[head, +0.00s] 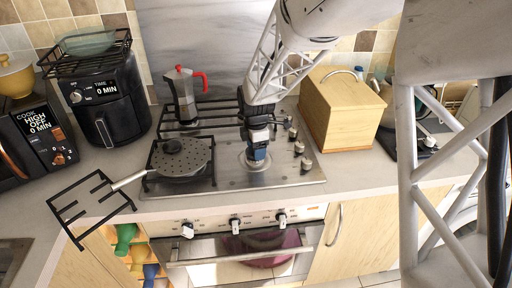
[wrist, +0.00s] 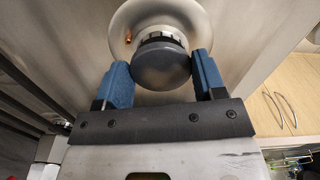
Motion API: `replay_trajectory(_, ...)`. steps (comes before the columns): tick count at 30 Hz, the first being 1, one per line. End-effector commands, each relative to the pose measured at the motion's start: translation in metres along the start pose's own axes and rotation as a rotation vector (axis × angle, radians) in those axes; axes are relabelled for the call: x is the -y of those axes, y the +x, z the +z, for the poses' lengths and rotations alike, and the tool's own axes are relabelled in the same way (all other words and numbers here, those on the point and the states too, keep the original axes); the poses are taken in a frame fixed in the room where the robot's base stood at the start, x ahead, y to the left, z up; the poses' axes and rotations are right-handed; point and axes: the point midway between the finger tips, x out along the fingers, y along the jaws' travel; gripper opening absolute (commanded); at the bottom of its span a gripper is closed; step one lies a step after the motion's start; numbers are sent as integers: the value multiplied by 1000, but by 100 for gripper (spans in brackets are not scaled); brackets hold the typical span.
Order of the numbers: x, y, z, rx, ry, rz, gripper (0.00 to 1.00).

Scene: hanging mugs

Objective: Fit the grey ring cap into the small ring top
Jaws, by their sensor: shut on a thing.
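The grey ring cap (wrist: 163,68) is a dark round disc between the two blue fingers of my gripper (wrist: 161,64) in the wrist view. My gripper is shut on it. Behind the cap is the small ring top (wrist: 126,20), a pale round metal dish with a toothed collar (wrist: 160,36) at its middle. In the head view my gripper (head: 257,152) points down over the small ring top (head: 241,160) at the right part of the hob. The fingers hide the cap there. I cannot tell whether the cap touches the collar or sits in it.
A perforated pan (head: 182,157) stands on the hob's front left grate, and a moka pot (head: 182,95) behind it. Control knobs (head: 299,148) run along the hob's right side. A wooden bread box (head: 342,110) stands to the right. An air fryer (head: 104,105) stands at the left.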

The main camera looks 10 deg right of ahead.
Motion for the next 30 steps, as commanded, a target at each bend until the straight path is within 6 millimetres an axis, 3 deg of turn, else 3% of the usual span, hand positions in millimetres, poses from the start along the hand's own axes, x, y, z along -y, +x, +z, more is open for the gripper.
replay_trajectory(24, 0, 14, 0, 0, 0, 0, 32)
replay_trajectory(25, 0, 14, 0, 0, 0, 0, 68)
replay_trajectory(30, 0, 14, 0, 0, 0, 0, 93)
